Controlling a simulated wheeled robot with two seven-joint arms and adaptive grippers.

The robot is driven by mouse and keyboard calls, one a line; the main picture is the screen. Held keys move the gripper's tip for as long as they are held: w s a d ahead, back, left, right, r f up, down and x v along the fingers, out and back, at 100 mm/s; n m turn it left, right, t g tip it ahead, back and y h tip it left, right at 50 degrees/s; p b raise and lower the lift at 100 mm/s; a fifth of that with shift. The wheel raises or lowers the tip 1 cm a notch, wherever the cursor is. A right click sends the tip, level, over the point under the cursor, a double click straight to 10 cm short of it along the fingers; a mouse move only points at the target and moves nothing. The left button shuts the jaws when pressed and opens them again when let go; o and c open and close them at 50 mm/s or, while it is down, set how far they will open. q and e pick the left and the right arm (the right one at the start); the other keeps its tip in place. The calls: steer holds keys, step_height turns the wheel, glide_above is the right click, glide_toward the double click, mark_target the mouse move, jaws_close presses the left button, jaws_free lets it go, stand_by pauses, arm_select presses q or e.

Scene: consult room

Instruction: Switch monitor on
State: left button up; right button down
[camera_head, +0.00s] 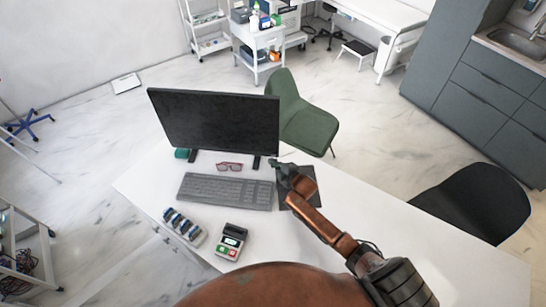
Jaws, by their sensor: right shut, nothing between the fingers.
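The monitor (214,122) stands at the back of the white desk (345,235), and its screen is dark. My right gripper (274,163) is shut and empty at the monitor's lower right corner, close to the bottom edge of the frame. I cannot tell whether the fingertips touch the monitor. No power button can be made out. My left gripper is not in view.
A keyboard (226,191) and red glasses (229,166) lie before the monitor. A small device with coloured keys (231,242) and a rack of dark rolls (184,226) sit nearer. A green chair (300,118) stands behind the desk, a black chair (476,202) at right.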

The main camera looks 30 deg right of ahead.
steer(key=shift+w, duration=0.1)
stand_by(0.4)
steer(key=shift+w+d, duration=0.2)
steer(key=shift+w, duration=0.05)
steer(key=shift+w+d, duration=0.25)
steer(key=shift+w, duration=0.1)
stand_by(0.6)
steer(key=shift+s+a, duration=0.1)
steer(key=shift+s, duration=0.05)
stand_by(0.3)
steer(key=shift+s+a+p, duration=0.35)
steer(key=shift+s, duration=0.2)
steer(key=shift+s+a+r+p, duration=0.1)
steer(key=shift+s+a+p, duration=0.35)
steer(key=shift+s, duration=0.15)
steer(key=shift+s+a+p, duration=0.3)
steer(key=shift+s+p, duration=0.1)
steer(key=shift+s, duration=0.15)
steer(key=shift+s+a+p, duration=0.45)
steer(key=shift+s+a, duration=0.2)
steer(key=shift+s, duration=0.3)
